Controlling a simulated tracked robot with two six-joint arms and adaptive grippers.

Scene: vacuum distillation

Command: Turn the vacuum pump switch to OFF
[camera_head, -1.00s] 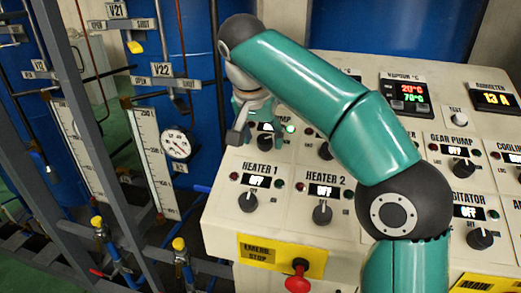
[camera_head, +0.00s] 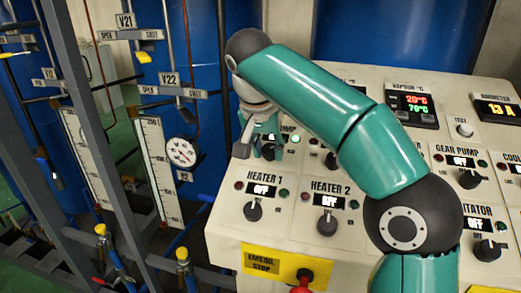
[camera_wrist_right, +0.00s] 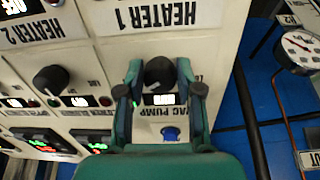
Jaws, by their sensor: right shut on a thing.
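The vacuum pump switch is a black knob (camera_wrist_right: 158,72) above an upside-down VAC PUMP label (camera_wrist_right: 172,106) in the right wrist view. My right gripper (camera_wrist_right: 160,80) has a finger on each side of this knob and is shut on it. In the head view my right gripper (camera_head: 258,142) is at the panel's upper left, above HEATER 1, and mostly covers the switch and its label. A small display (camera_wrist_right: 160,99) is by the knob, but its text is too unclear to read. My left gripper is in neither view.
The HEATER 1 knob (camera_head: 253,210) and HEATER 2 knob (camera_head: 327,223) are below the gripper, with displays reading OFF. A red emergency stop (camera_head: 305,277) is at the panel's front. My right arm covers the panel's middle. A frame with a round gauge (camera_head: 182,152) stands left.

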